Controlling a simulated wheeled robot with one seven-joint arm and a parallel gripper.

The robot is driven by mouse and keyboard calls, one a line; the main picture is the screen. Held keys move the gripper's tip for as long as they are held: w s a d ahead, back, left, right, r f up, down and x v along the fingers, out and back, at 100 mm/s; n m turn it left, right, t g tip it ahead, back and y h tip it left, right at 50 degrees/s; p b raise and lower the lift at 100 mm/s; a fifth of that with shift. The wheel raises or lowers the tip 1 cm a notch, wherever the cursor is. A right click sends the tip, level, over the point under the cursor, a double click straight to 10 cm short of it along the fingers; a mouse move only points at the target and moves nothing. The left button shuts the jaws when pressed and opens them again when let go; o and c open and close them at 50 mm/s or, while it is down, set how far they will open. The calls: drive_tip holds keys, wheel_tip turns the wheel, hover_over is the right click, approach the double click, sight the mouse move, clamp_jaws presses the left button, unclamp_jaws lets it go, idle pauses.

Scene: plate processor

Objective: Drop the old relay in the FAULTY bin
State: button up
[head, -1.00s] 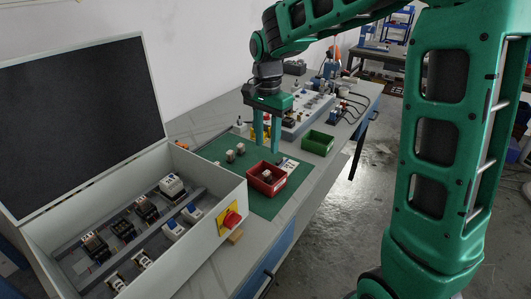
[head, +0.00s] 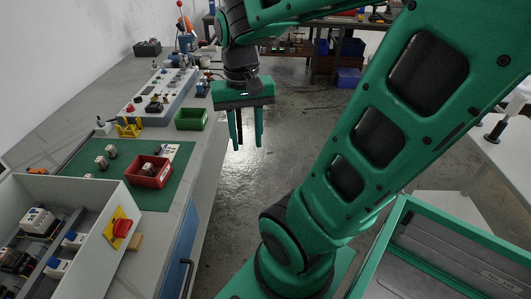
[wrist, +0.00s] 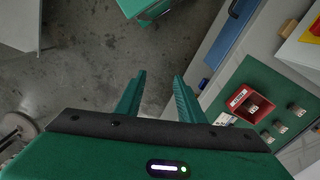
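The red bin (head: 150,181) stands on the green mat in the head view, with a small pale-and-dark relay (head: 147,168) inside it. My gripper (head: 246,140) is open and empty. It hangs in the air to the right of the bench, over the floor and away from the bin. Its two fingers stand apart with nothing between them in the wrist view (wrist: 159,76).
Two more relays (head: 106,157) stand on the mat (head: 80,165). A green bin (head: 191,119) and a test panel (head: 160,90) stand farther back on the bench. An open cabinet (head: 85,235) with a red switch (head: 122,228) is at the front left. Open floor lies right of the bench.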

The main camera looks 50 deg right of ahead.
drive_tip(key=s+f+n, duration=0.1)
drive_tip(key=s+f, duration=0.1)
drive_tip(key=s, duration=0.4)
drive_tip(key=shift+s+d+f, duration=0.15)
drive_tip(key=shift+s+d, duration=0.2)
drive_tip(key=shift+s, duration=0.05)
drive_tip(key=shift+w+f, duration=0.25)
drive_tip(key=shift+w, duration=0.4)
